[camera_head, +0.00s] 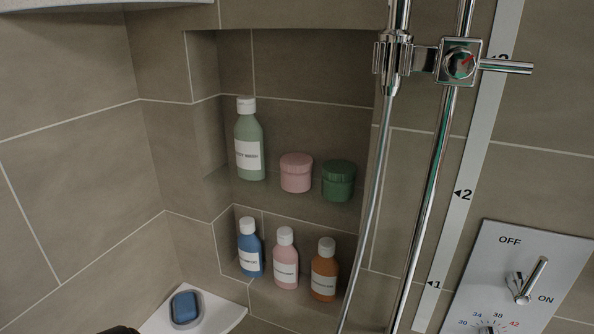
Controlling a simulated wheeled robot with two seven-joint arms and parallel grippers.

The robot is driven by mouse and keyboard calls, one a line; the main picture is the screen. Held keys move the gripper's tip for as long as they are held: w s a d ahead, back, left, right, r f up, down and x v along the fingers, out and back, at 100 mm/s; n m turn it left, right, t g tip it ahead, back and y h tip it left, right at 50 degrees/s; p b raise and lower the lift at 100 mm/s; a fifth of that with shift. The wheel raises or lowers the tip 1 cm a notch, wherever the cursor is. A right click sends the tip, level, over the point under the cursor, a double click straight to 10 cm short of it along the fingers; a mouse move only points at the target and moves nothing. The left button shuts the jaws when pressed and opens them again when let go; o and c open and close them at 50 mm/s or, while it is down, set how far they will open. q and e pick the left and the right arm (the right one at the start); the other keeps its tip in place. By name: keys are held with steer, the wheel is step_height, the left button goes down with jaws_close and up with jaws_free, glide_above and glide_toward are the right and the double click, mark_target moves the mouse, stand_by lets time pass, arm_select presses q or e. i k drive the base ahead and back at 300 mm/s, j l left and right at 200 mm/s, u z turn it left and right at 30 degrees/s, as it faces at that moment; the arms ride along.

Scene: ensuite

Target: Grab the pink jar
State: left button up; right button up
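The pink jar (296,173) is short and round with a lid. It stands upright on the upper shelf of the wall niche, between the tall green body-wash bottle (249,146) on its left and a dark green jar (338,181) close on its right. Nothing covers its front. Neither of my grippers can be made out. Only a small dark shape (118,330) shows at the bottom edge, left of the soap, and I cannot tell what it is.
The lower niche shelf holds a blue bottle (250,248), a pink bottle (286,259) and an orange bottle (325,270). A chrome shower rail (432,200) and hose (374,200) run right of the niche. A control panel (520,285) is at lower right. Blue soap (185,307) sits on a corner shelf (222,312).

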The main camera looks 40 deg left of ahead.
mark_target(295, 183)
steer(key=u, duration=1.35)
